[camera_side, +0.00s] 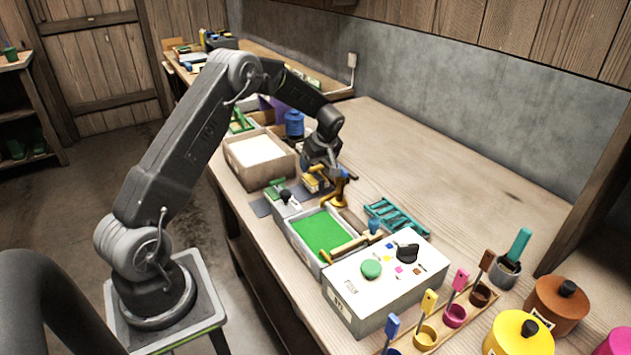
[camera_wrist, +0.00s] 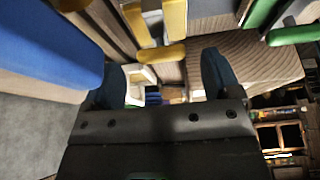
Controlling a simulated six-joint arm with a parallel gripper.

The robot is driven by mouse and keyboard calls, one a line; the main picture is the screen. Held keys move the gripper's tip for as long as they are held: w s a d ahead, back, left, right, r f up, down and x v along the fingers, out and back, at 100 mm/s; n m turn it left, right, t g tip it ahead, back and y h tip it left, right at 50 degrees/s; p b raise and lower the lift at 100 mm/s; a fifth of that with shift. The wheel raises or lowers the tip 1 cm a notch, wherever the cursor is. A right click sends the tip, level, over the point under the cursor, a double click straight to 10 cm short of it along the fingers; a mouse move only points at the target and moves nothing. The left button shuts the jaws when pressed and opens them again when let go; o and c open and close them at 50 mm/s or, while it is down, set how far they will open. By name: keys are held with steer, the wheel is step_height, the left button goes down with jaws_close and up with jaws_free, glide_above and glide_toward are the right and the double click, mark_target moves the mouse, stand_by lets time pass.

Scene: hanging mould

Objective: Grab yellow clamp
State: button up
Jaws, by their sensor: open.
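My gripper (camera_side: 326,166) hangs low over the bench, beyond the green-filled tray, close to yellow parts. In the wrist view my gripper (camera_wrist: 162,78) has its two dark fingers apart, with nothing held between them. Yellow bars, which look like the yellow clamp (camera_wrist: 163,53), lie just past the fingertips, toward the top of the wrist view. In the side view a yellow piece (camera_side: 312,183) sits just below my gripper, and a golden-yellow piece (camera_side: 337,195) is beside it. I cannot tell for sure which of these is the clamp; the arm partly hides them.
A green-filled tray (camera_side: 293,243) and a white box (camera_side: 352,301) stand in front. A teal rack (camera_side: 397,217) is to the right. A box with white contents (camera_side: 232,157) and a blue jar (camera_side: 294,124) are behind. The bench is clear toward the wall.

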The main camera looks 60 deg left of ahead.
mark_target(316, 167)
steer(key=x, duration=0.3)
steer(key=shift+s, duration=0.1)
steer(key=c, duration=1.1)
